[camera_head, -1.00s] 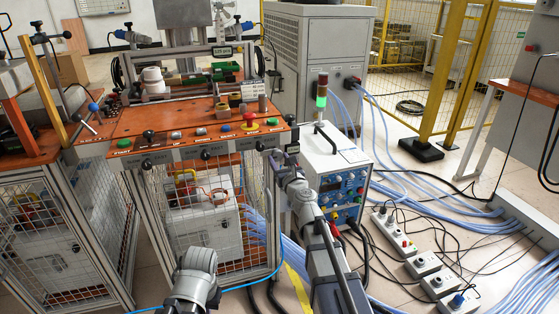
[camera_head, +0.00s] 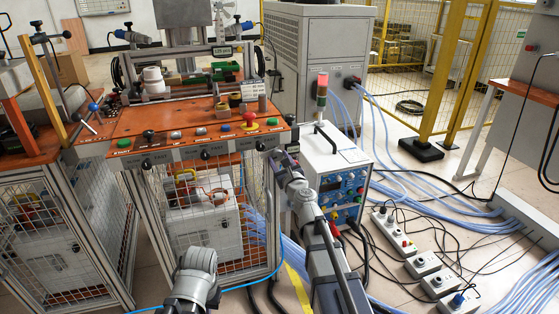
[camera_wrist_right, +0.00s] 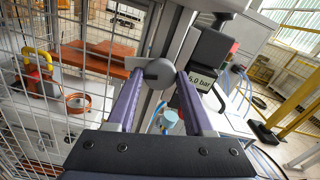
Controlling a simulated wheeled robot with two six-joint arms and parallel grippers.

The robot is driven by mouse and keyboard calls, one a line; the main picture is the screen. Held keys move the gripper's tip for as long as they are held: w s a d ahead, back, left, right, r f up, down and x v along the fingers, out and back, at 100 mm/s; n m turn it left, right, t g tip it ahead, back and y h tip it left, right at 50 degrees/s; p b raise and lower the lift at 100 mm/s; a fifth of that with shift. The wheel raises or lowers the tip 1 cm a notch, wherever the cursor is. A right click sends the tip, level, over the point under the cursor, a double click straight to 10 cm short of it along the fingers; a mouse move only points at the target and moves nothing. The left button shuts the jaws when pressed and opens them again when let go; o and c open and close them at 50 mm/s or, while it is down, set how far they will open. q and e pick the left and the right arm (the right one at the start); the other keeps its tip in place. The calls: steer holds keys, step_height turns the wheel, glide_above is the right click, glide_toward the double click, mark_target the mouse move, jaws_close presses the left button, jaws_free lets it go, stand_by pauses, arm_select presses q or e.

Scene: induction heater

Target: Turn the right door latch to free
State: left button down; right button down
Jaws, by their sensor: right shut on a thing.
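The right door latch (camera_wrist_right: 159,74) is a round grey knob with a dark slot that lies near level in the right wrist view. It sits on the metal frame at the edge of the mesh door. My right gripper (camera_wrist_right: 158,76) has its two purple fingers shut on the latch, one on each side. In the head view my right gripper (camera_head: 272,156) is at the right front corner of the orange bench (camera_head: 120,118) and hides the latch. The mesh door (camera_head: 170,222) stands below the bench top. My left gripper is not in view; only a left arm link shows low.
A white power unit (camera_head: 345,160) with a signal lamp (camera_head: 322,85) stands right of the gripper. A black 5.0 bar gauge (camera_wrist_right: 203,80) is close beside the right finger. Pale blue hoses and socket boxes (camera_head: 392,228) cover the floor at right.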

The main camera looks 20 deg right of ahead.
steer(key=n, duration=0.4)
steer(key=shift+n, duration=0.3)
steer(key=n, duration=0.3)
steer(key=shift+n, duration=0.3)
steer(key=n, duration=0.3)
steer(key=shift+n, duration=2)
steer(key=shift+c, duration=1.4)
jaws_free()
steer(key=shift+s, duration=0.1)
